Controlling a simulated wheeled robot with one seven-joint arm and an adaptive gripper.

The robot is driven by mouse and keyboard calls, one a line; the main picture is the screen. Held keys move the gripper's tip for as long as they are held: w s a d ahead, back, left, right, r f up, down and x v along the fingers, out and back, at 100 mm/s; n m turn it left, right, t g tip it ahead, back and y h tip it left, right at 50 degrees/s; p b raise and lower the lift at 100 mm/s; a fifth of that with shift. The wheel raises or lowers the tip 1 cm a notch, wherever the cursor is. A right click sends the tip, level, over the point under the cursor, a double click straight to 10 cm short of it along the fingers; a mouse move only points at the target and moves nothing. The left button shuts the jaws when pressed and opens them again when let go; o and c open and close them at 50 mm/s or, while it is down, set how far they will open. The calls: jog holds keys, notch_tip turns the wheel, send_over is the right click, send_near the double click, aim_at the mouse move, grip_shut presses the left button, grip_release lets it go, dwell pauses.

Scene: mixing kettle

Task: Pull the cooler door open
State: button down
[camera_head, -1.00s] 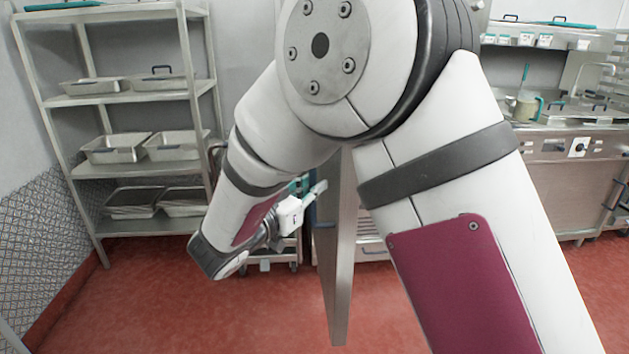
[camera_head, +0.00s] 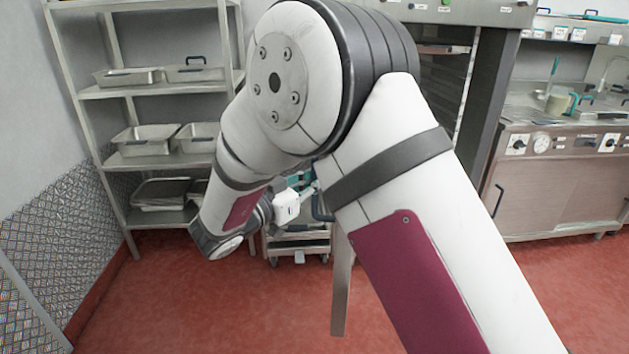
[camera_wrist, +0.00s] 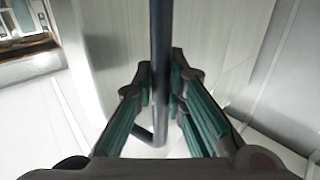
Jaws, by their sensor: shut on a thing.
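My gripper (camera_wrist: 160,82) is shut around the dark vertical bar of the door handle (camera_wrist: 160,30) in the wrist view. The pale metal cooler door (camera_wrist: 215,50) fills the area behind the fingers. In the head view my gripper (camera_head: 308,191) is at the handle (camera_head: 321,207), and the door (camera_head: 342,290) shows as a narrow upright panel, mostly hidden by my arm. The door stands swung out from the cooler (camera_head: 486,85), whose dark interior with racks (camera_head: 443,85) is partly visible right of my arm.
A shelf rack with metal pans (camera_head: 150,90) stands at the left by the wall. A low wheeled cart (camera_head: 298,243) is behind the gripper. A steel counter with dials (camera_head: 560,180) is at the right. Red floor (camera_head: 190,300) is clear in front.

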jog(key=c, duration=1.6)
grip_release()
jog(key=shift+s, duration=0.1)
jog(key=v, duration=1.2)
